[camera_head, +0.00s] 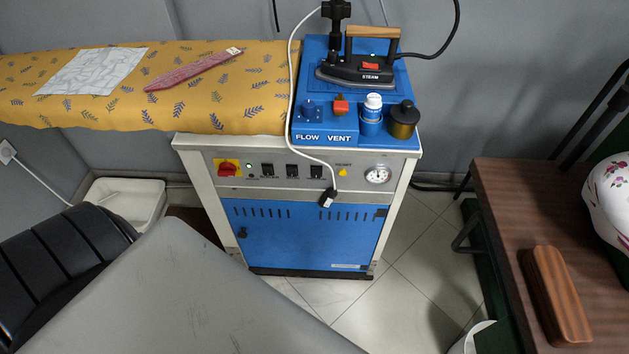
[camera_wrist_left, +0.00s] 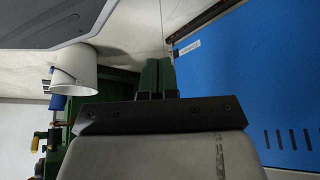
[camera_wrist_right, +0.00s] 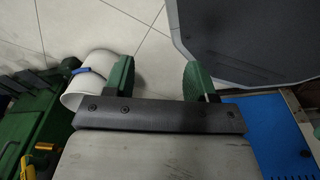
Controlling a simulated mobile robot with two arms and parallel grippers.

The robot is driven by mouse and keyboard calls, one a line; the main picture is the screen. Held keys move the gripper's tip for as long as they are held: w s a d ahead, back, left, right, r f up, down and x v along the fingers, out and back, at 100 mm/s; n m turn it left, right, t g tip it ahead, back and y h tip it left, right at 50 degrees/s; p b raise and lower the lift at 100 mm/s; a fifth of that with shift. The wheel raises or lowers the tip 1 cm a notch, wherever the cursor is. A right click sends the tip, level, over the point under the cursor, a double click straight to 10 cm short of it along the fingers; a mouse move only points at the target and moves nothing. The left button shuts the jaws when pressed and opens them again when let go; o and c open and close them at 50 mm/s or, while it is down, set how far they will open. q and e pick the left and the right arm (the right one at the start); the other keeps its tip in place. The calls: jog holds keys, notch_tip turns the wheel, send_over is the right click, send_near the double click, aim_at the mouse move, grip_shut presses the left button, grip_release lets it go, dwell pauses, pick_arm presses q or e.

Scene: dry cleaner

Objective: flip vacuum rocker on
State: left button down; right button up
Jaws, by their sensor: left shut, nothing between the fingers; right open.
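The ironing station's control panel (camera_head: 300,184) shows in the head view, on the front of a white and blue cabinet. It carries three black rocker switches: a left one (camera_head: 267,170), a middle one (camera_head: 292,170) and a right one (camera_head: 316,171). Their labels and positions are too small to read. A red rotary switch (camera_head: 228,168) on a yellow plate is left of them. My left gripper (camera_wrist_left: 158,76) is shut and empty in its wrist view, with the blue cabinet front (camera_wrist_left: 240,75) to its right. My right gripper (camera_wrist_right: 158,77) is open and empty. Neither gripper shows in the head view.
A steam iron (camera_head: 362,70) stands on the blue top. A white cable (camera_head: 290,95) hangs across the panel, its black end beside the right rocker. A yellow ironing board (camera_head: 200,112) extends left. A brown table (camera_head: 495,200) is at right. Floor tiles are clear between.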

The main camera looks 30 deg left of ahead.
pick_arm(q)
jog(key=w+r+t+b, duration=0.4)
jog(key=w+t, duration=0.1)
jog(key=w, duration=0.5)
jog(key=w+r+t+b, duration=0.3)
jog(key=w+t, duration=0.2)
jog(key=w, duration=0.4)
pick_arm(e)
jog(key=w+a+r, duration=0.2)
jog(key=w, duration=0.8)
pick_arm(q)
jog(key=w+a+r+n+t+y+b, duration=0.2)
jog(key=r+n+t+y+b, duration=0.1)
jog(key=r+y, duration=0.4)
jog(key=w+a+r+n+t+y+b, duration=0.2)
jog(key=r+n+y, duration=0.4)
jog(key=r, duration=0.4)
jog(key=a+t+y+b, duration=0.1)
jog(key=b, duration=0.1)
jog(key=shift+w+r+y+b, duration=0.15)
jog(key=shift+r+y+b, duration=0.15)
jog(key=shift+r+b, duration=0.1)
pick_arm(e)
jog(key=w+r+t, duration=0.1)
jog(key=w+r, duration=0.2)
jog(key=r, duration=0.8)
jog(key=shift+w+r+t, duration=0.2)
jog(key=shift+r+t, duration=0.2)
jog(key=shift+a, duration=0.1)
